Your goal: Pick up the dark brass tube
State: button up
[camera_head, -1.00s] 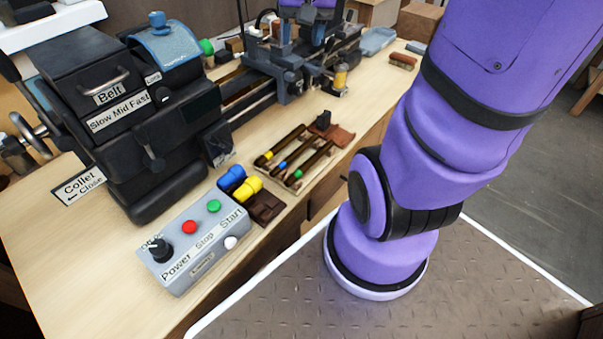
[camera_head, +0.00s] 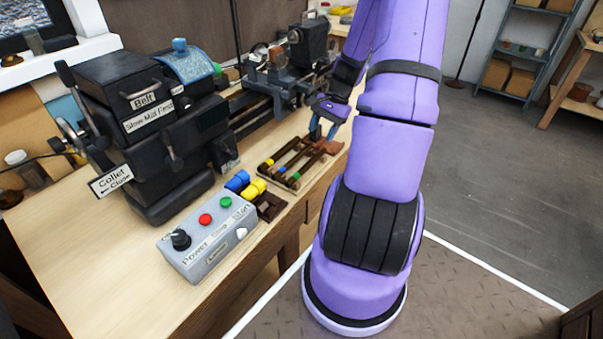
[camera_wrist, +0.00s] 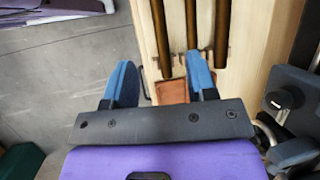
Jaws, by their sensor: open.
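Three brass-brown tubes lie side by side on a wooden rack (camera_head: 268,183), with yellow, blue and green marks at their near ends. In the wrist view the left tube (camera_wrist: 161,38) looks darkest. The middle tube (camera_wrist: 191,22) and the right tube (camera_wrist: 222,25) look a little lighter. My gripper (camera_head: 325,125) is above the far end of the rack, pointing down, with blue fingers apart. In the wrist view my gripper (camera_wrist: 161,82) is open and empty. The left tube's end shows between the fingers; the right finger overlaps the middle tube's end.
A reddish-brown block (camera_wrist: 172,92) lies by the tube ends. A grey control box (camera_head: 208,240) and blue and yellow pieces (camera_head: 252,189) are nearer. The bench's front edge is close to the rack, with open floor (camera_head: 490,190) beyond.

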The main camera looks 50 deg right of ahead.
aim_at(307, 164)
jog(key=x, duration=1.1)
jog(key=shift+s+a+f, duration=0.1)
jog(key=shift+s+f, duration=0.05)
grip_shut()
